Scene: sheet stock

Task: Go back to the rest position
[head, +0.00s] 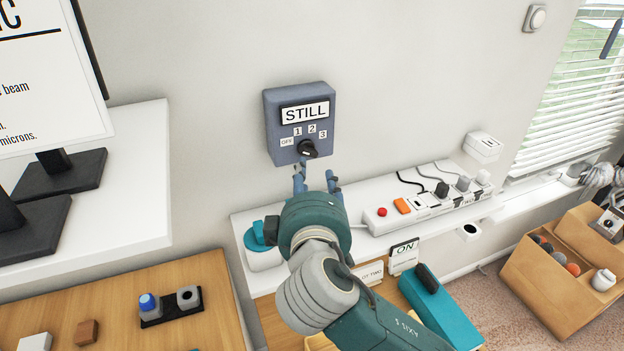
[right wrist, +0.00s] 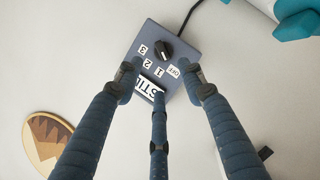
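My right gripper (head: 317,180) is in front of the wall, just below the blue-grey switch box (head: 272,128) labelled STILL. Its fingers are spread with nothing between them. The box has a black rotary knob (head: 307,149) under the marks OFF, 1, 2 and 3. In the right wrist view the fingers (right wrist: 158,86) stand apart in front of the box (right wrist: 178,32), and the knob (right wrist: 163,49) is clear beyond their tips. I cannot tell exactly which mark the knob points at. My left gripper is out of view.
A white shelf below the box bears a power strip (head: 433,212) with plugs and a teal-and-white item (head: 262,250). A teal case (head: 440,310) and a cardboard box (head: 545,285) are at lower right. A monitor (head: 45,80) stands at left.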

